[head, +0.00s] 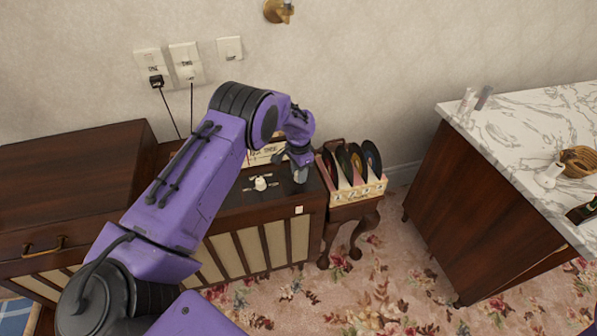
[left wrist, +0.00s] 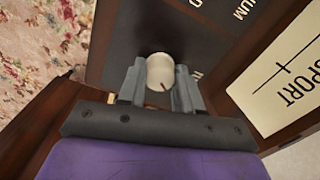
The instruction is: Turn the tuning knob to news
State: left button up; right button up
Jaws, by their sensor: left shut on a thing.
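My left gripper (head: 301,174) reaches down onto the right part of the dark wooden radio cabinet's top (head: 232,199). In the left wrist view, the fingers of the left gripper (left wrist: 159,86) are shut on a round cream knob (left wrist: 160,68) with a small red mark at its lower edge. Dark panel lettering near it is partly cut off, with "IUM" readable. A cream dial plate (left wrist: 283,83) beside it reads "SPORT" and has a thin dark line. In the head view the gripper hides the held knob. Another white knob (head: 260,183) with labels around it sits to the left. My right gripper is out of view.
A record rack (head: 352,191) with several records stands just right of the radio on a small carved table. A marble-topped cabinet (head: 545,125) is at the right. A brown wooden cabinet (head: 75,165) is at the left. Floral carpet lies in front.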

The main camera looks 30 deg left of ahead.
pick_arm(q)
jog(key=n, duration=0.4)
jog(key=shift+r+n, duration=0.1)
jog(key=shift+n, duration=0.2)
jog(key=n, duration=0.3)
jog(key=shift+n, duration=0.3)
jog(key=n, duration=0.7)
jog(key=shift+w+p, duration=0.1)
jog(key=shift+p, duration=0.25)
jog(key=n, duration=1.2)
jog(key=shift+n, duration=1.9)
